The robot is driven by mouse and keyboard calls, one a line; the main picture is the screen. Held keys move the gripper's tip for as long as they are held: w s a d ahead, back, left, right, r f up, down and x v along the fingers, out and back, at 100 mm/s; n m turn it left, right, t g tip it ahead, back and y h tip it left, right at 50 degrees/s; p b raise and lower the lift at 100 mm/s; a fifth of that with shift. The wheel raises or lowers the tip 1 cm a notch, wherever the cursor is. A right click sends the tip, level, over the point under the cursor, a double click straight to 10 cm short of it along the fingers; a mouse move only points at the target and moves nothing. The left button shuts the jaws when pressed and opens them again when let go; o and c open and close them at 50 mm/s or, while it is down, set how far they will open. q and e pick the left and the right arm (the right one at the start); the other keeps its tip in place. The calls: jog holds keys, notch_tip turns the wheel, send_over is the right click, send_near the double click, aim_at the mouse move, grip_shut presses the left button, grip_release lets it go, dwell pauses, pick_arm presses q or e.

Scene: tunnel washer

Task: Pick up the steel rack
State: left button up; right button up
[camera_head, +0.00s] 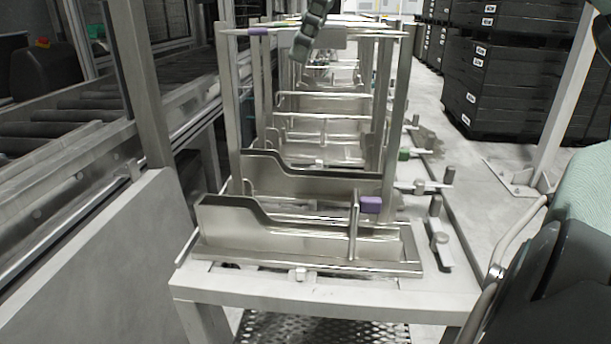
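A steel rack (232,105) stands upright on a pale metal table (330,297). It has tall posts, a top crossbar and low sheet-metal trays at its base. One purple piece sits at the left of its top bar and another lower down at right. My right gripper (303,43) comes down from the top edge of the view as a dark, jointed shape, in front of the middle of the rack's top bar. Its fingers overlap, so I cannot tell whether it is open, shut or touching the bar. My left gripper is not in view.
Similar racks (322,100) stand in a row behind. A roller conveyor (75,130) runs along the left behind a grey panel (105,265). Black stacked crates (500,75) stand at the back right.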

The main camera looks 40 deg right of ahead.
dwell(0.3)
jog(key=shift+f, duration=0.25)
grip_shut()
jog(key=shift+r, duration=0.1)
dwell(0.7)
